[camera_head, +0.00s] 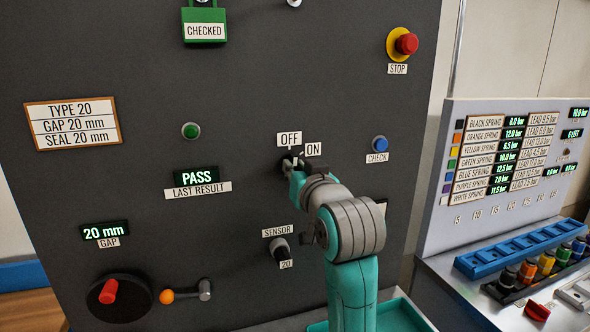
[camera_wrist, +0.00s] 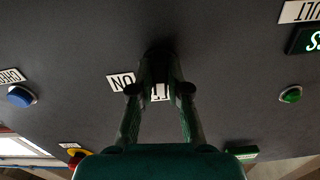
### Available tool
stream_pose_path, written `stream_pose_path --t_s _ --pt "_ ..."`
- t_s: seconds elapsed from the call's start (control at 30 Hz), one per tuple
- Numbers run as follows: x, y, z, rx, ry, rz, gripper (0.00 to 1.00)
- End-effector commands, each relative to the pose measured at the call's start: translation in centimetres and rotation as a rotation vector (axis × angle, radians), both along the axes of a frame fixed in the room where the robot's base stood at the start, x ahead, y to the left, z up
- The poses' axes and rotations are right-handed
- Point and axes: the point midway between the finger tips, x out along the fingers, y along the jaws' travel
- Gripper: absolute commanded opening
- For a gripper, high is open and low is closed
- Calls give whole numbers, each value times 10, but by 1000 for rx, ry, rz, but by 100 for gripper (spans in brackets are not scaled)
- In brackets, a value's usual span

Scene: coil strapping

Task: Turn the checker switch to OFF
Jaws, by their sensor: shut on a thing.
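The checker switch (camera_wrist: 158,56) is a dark knob on the dark panel, below the OFF label (camera_head: 289,139) and the ON label (camera_head: 313,149). My gripper (camera_head: 291,166) is at the knob with its fingers closed on it. The wrist view is upside down and shows the two fingers on either side of the knob, with the OFF label partly hidden between them and the ON label (camera_wrist: 121,81) beside them. In the head view my gripper and wrist cover most of the knob. I cannot tell which label the knob points to.
A blue CHECK button (camera_head: 380,143) is right of the switch, and a red STOP button (camera_head: 406,43) is above right. A SENSOR knob (camera_head: 281,250) is below. The result display (camera_head: 196,176) reads PASS. A spring console (camera_head: 505,150) stands at the right.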

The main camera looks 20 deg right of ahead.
Motion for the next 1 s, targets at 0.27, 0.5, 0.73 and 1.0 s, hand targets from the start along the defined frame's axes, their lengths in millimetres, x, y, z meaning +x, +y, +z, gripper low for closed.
stream_pose_path --t_s 0.27,0.5,0.73,1.0 --pt "0 0 -1 -101 3 0 0" --pt "0 0 -1 -128 3 0 0" --pt "0 0 -1 -129 3 0 0" --pt "0 0 -1 -128 2 0 41"
